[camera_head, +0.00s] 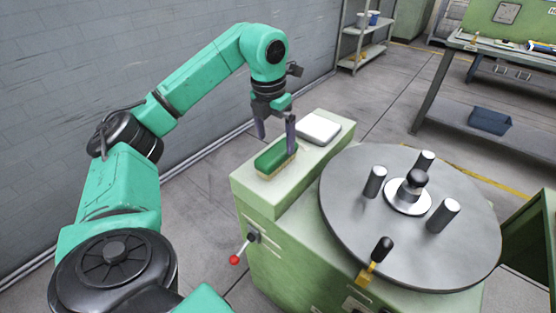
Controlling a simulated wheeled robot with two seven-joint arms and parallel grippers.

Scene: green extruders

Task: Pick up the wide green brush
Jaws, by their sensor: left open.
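The wide green brush (272,157) lies on the left part of the pale green machine top, with its green back up and tan bristles below. My left gripper (275,138) reaches down from above at the brush, its fingers pointing down and apart. One finger stands near the brush's right end and the other by its far left side. I cannot tell whether either finger touches the brush. My right gripper is not in the view.
A white block (319,129) lies just behind the brush. A round grey turntable (345,215) with several upright posts takes up the machine's right side. A lever with a red knob (234,260) sticks out at the front left. A workbench (440,85) stands at the back right.

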